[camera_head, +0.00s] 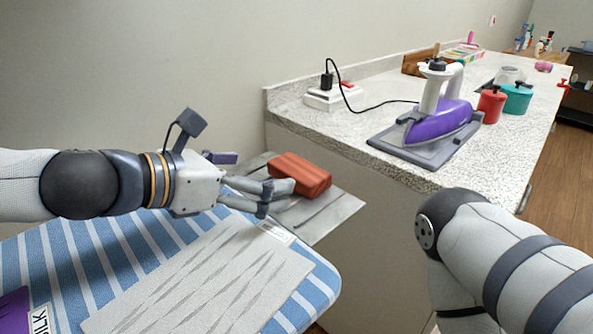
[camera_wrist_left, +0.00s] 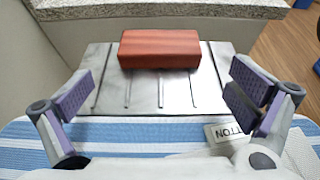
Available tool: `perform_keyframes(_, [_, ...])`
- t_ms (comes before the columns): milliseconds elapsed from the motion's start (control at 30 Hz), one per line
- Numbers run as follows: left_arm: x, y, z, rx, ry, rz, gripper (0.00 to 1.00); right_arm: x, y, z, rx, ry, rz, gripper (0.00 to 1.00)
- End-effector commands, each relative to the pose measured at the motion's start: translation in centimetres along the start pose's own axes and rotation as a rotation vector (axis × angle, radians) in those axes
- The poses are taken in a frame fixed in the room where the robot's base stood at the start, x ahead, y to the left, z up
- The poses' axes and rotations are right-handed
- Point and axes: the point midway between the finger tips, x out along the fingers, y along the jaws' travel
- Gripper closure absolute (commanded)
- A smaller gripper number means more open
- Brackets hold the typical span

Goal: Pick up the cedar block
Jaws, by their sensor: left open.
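The cedar block (camera_head: 301,173) is a reddish-brown brick shape lying on a grey metal plate (camera_head: 343,208) at the end of the ironing board. In the left wrist view the block (camera_wrist_left: 160,49) lies ahead, centred between the fingers, on the far part of the ribbed plate (camera_wrist_left: 205,97). My left gripper (camera_head: 268,190) is open beside the block, and its fingers partly overlap the block in the head view. In the left wrist view the open fingers (camera_wrist_left: 162,97) stand wide apart with nothing between their pads. My right arm shows at the lower right, with its gripper out of the frame.
The blue-striped ironing board (camera_head: 190,232) carries a grey patterned cloth (camera_head: 205,284). A speckled counter (camera_head: 345,128) stands beyond the plate, holding a purple iron (camera_head: 440,122) on a pad, a power strip (camera_head: 334,97), and red (camera_head: 491,105) and teal (camera_head: 517,98) canisters.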

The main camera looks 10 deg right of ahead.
Motion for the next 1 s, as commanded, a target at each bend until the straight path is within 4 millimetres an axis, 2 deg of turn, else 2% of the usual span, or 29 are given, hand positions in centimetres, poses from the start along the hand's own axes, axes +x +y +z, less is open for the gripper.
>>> perform_keyframes(367, [6.0, -0.2, -0.2, 0.001, -0.001, 0.0, 0.0, 1.0, 0.0, 0.4, -0.001, -0.022, 0.001, 1.0])
perform_keyframes(633, [6.5, -0.2, 0.0, 0.003, -0.004, 0.002, 0.0, 0.9, 0.0, 0.3, -0.001, -0.021, 0.001, 1.0])
perform_keyframes(800, [6.5, -0.2, 0.0, 0.002, -0.003, 0.002, 0.37, 0.9, 0.0, 0.3, -0.001, -0.021, 0.001, 1.0])
perform_keyframes(1000, [6.5, -0.2, 0.0, 0.002, -0.003, 0.002, 0.38, 0.9, 0.0, 0.3, -0.001, -0.021, 0.001, 1.0])
